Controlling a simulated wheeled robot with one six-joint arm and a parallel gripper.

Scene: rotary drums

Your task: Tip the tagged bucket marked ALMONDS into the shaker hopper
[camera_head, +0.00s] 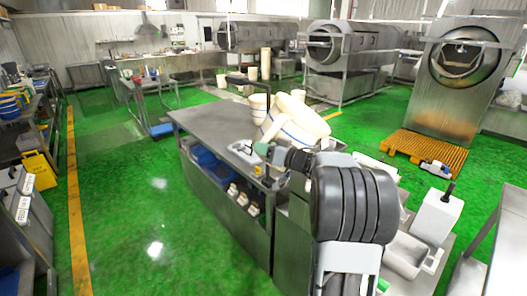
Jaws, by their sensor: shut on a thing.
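A cream-white bucket (292,124) with a blue band is tilted over the far right part of the grey metal table. My gripper (266,150) is at the lower left of this bucket and is shut on it; the fingers are small and partly hidden. No ALMONDS lettering is readable on it at this size. A second cream bucket (259,104) stands upright just behind it to the left. I cannot pick out the shaker hopper for certain. My dark wrist and arm cover much of the table's right side.
The grey metal table (203,121) has blue bins (206,158) on its lower shelf. Rotary drums (325,45) stand at the back, with a larger one (465,58) at right behind an orange pallet (424,149). Green floor is free at left.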

